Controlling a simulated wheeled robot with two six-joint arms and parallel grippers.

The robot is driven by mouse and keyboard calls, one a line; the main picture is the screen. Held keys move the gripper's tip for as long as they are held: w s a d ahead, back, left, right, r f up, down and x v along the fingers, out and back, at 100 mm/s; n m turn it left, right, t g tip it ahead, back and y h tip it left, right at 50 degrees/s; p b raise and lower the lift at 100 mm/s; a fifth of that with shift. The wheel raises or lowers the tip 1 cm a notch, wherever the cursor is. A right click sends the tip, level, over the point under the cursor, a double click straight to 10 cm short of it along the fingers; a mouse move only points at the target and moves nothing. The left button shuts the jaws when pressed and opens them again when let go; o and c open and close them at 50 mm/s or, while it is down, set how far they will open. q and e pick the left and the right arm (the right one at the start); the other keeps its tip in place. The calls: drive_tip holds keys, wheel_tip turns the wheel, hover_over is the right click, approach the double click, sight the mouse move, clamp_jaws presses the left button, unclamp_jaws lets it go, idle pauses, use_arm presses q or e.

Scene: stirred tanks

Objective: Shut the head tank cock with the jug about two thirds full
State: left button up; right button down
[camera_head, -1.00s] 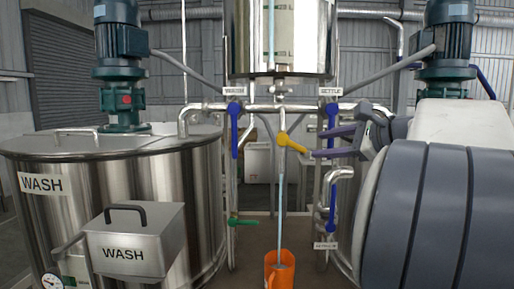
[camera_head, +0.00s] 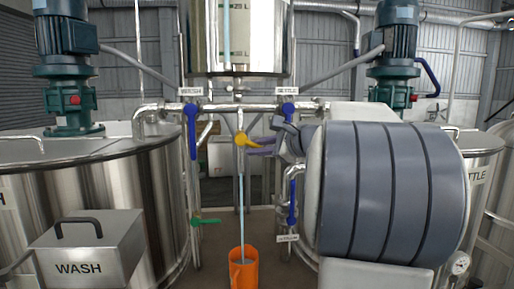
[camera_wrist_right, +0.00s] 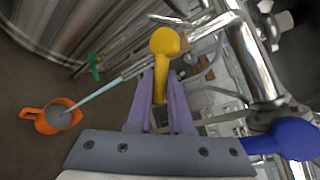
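The yellow cock handle (camera_head: 242,139) sits on the pipe below the steel head tank (camera_head: 238,45). It slants to the right and slightly down. A thin stream of water (camera_head: 241,195) falls from the cock into the orange jug (camera_head: 244,270) on the floor. In the right wrist view the jug (camera_wrist_right: 45,118) holds grey liquid below its rim; the exact level is hard to judge. My right gripper (camera_head: 261,146) is open at the yellow handle. In the right wrist view the handle (camera_wrist_right: 164,45) extends between its purple fingers (camera_wrist_right: 164,90). My left gripper is out of view.
Blue handles under the WASH (camera_head: 193,120) and KETTLE (camera_head: 287,112) labels flank the yellow one. A green handle (camera_head: 205,221) is lower left, another blue one (camera_head: 292,200) lower right. The WASH tank (camera_head: 100,185) stands left.

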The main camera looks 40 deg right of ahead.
wheel_tip(320, 180, up, 2)
drive_tip(key=n+g+h+p, duration=0.1)
drive_tip(key=n+p, duration=0.1)
drive_tip(key=p, duration=0.1)
drive_tip(key=shift+s+d+g, duration=0.1)
drive_tip(key=shift+d+g, duration=0.05)
drive_tip(key=shift+g, duration=0.25)
drive_tip(key=shift+r+n+g+h+p, duration=0.2)
drive_tip(key=shift+n+g+h+p, duration=0.2)
drive_tip(key=shift+h+p, duration=0.15)
drive_tip(key=shift+d, duration=0.1)
drive_tip(key=shift+f, duration=0.1)
drive_tip(key=c, duration=0.8)
unclamp_jaws()
drive_tip(key=shift+s, duration=0.1)
